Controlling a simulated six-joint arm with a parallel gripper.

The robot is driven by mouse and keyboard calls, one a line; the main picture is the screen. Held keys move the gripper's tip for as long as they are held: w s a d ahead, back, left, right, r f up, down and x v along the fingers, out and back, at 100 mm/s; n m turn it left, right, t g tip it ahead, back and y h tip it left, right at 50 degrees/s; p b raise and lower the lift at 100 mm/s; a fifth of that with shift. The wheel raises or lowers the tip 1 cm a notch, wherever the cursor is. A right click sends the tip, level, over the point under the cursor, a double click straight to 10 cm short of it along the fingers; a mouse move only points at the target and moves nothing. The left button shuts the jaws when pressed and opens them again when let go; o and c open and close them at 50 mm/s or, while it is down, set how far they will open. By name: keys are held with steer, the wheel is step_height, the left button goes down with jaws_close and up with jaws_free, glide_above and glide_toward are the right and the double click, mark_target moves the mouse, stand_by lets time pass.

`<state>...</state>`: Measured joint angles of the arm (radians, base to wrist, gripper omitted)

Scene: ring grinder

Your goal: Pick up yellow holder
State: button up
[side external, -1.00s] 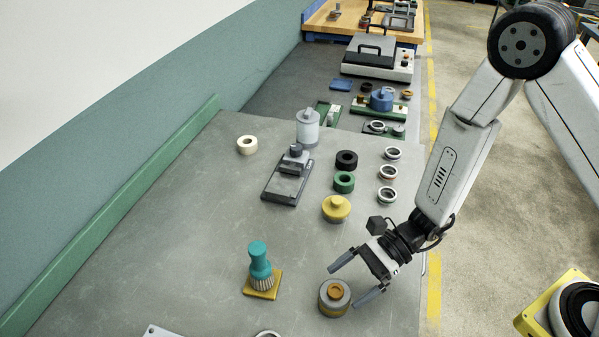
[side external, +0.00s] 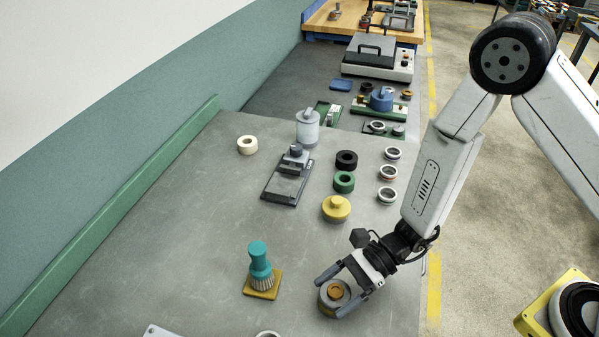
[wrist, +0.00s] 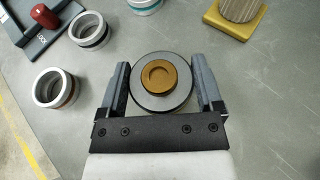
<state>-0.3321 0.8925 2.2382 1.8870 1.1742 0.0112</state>
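A round grey holder with an orange-yellow top (side external: 337,291) stands on the grey table near the front right. In the wrist view the orange-yellow top (wrist: 160,77) shows a round recess and sits centred on the grey disc. My gripper (side external: 328,297) is open, its fingers on either side of this holder. In the wrist view my gripper (wrist: 160,62) has one finger close to each side of the disc; I cannot tell whether they touch it. Another round holder, all yellow with a small knob (side external: 336,208), stands farther back, apart from my gripper.
A teal-handled brush (side external: 260,262) stands on a yellow base to the left. Black (side external: 346,160) and green (side external: 344,182) rings, several metal rings (side external: 387,172) and a grey fixture (side external: 288,181) lie farther back. The table between brush and holder is clear.

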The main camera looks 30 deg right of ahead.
mark_target(336, 289)
jaws_close()
steer(key=shift+r, duration=0.2)
steer(key=shift+r, duration=4.8)
